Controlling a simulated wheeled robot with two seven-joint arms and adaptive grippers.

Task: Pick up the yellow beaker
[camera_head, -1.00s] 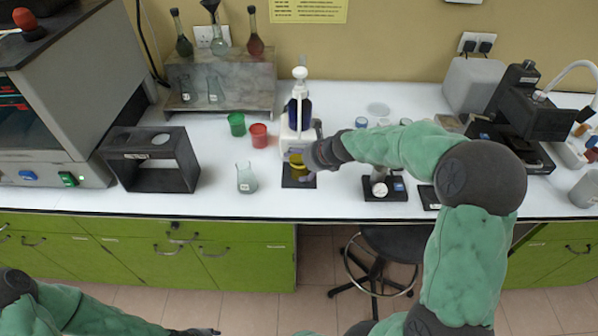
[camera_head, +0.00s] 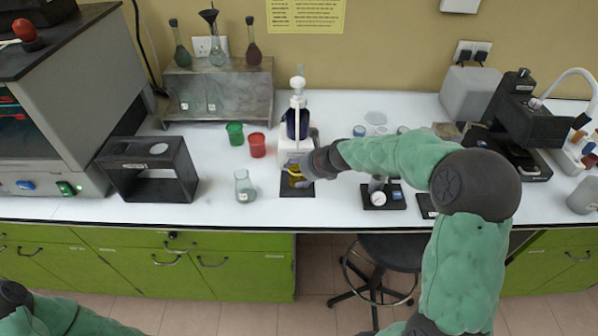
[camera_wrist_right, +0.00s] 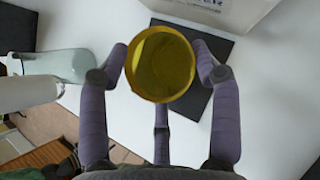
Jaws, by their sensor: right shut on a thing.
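The yellow beaker (camera_head: 296,177) is at the white dispenser stand (camera_head: 293,156), over a black mat (camera_head: 297,192). My right gripper (camera_head: 305,173) reaches it from the right and is shut on it. In the right wrist view the beaker (camera_wrist_right: 162,66) is seen from above, with its open rim facing the camera and purple fingers (camera_wrist_right: 160,60) around its sides. The black mat (camera_wrist_right: 218,60) shows beyond it. I cannot tell whether the beaker touches the mat. Part of my left arm shows at the lower left of the head view; its gripper is out of the picture.
A clear flask (camera_head: 244,187), a green beaker (camera_head: 235,133) and a red beaker (camera_head: 257,145) stand left of the dispenser. A small black device (camera_head: 383,196) stands to the right. A black frame (camera_head: 149,169) is further left. The white counter between flask and frame is clear.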

